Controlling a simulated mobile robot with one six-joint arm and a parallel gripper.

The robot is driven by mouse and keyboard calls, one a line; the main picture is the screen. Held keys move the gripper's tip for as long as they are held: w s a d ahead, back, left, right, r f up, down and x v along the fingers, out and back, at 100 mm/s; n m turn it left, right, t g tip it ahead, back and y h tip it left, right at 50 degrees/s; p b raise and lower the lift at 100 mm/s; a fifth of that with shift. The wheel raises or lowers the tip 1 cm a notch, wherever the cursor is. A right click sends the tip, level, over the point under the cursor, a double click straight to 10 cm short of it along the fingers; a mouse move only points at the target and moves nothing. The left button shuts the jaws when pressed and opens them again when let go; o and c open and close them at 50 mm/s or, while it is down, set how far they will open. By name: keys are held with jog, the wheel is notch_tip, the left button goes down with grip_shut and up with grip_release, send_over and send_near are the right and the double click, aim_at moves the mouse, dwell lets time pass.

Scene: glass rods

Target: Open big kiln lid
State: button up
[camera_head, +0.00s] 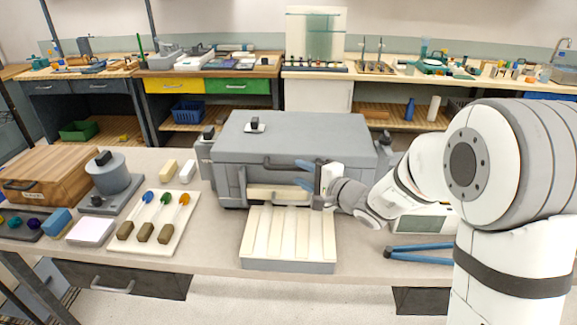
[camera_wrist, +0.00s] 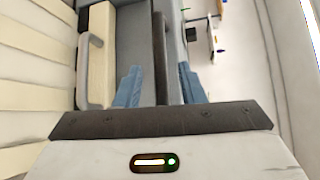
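The big kiln (camera_head: 228,182) is a grey box in the middle of the table, and its grey lid (camera_head: 300,137) lies shut on top. A dark bar handle (camera_head: 281,164) runs along the lid's front edge. My gripper (camera_head: 304,176) is at the kiln's front, toward the right end of that handle, with its blue fingers apart. In the wrist view the dark handle bar (camera_wrist: 160,55) runs between the two fingertips of my gripper (camera_wrist: 160,88). A gap shows on each side of the bar, so the fingers do not appear to grip it.
A slatted cream tray (camera_head: 288,238) stands before the kiln's cream front opening. Left are a board with coloured glass rods (camera_head: 157,222), a small grey kiln (camera_head: 108,175) and a wooden box (camera_head: 50,182). Blue tongs (camera_head: 420,251) lie at right. A small knob piece (camera_head: 255,124) sits on the lid.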

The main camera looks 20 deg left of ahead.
aim_at(294, 170)
jog(key=shift+p+x, duration=0.45)
jog(key=shift+x, duration=1.85)
jog(key=shift+c, duration=0.3)
grip_shut()
